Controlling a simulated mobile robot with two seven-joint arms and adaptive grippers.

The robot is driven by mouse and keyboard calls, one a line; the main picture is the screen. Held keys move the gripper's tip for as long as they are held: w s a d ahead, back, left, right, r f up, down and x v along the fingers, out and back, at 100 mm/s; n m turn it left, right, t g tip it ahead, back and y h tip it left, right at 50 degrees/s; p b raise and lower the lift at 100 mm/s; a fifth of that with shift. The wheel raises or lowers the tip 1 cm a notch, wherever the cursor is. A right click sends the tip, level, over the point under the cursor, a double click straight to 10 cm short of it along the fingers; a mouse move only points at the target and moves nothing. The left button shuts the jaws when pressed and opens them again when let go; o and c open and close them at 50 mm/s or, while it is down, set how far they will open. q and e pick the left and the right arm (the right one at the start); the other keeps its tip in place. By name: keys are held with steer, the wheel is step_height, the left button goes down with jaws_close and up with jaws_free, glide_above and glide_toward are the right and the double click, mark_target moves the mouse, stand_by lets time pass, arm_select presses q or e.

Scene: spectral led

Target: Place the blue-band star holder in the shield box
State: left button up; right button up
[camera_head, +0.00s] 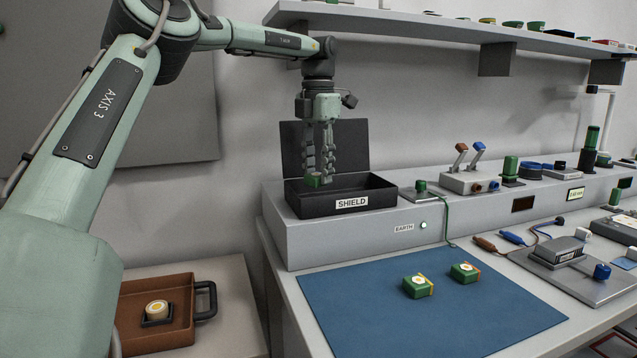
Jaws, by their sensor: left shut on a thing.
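The shield box (328,205) is a black open box with a white SHIELD label and its lid raised at the back. It stands on the grey raised shelf. My left gripper (319,175) points down over the left part of the box, shut on a small green holder (313,180). The holder is at about the box's rim height; its band colour is too small to tell, and I cannot tell whether it touches the box. Two more green holders with orange-yellow bands, one left (418,286) and one right (465,272), lie on the blue mat (350,310). My right gripper is not in view.
A switch unit (468,182) and a green-wired plate (422,193) stand right of the box. An overhead shelf (450,32) runs above. The mat's front is clear.

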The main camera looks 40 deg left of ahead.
mark_target(318, 174)
arm_select(q)
steer(key=shift+f, duration=2)
steer(key=shift+f, duration=0.1)
steer(key=o, duration=1)
steer(key=shift+r, duration=3.85)
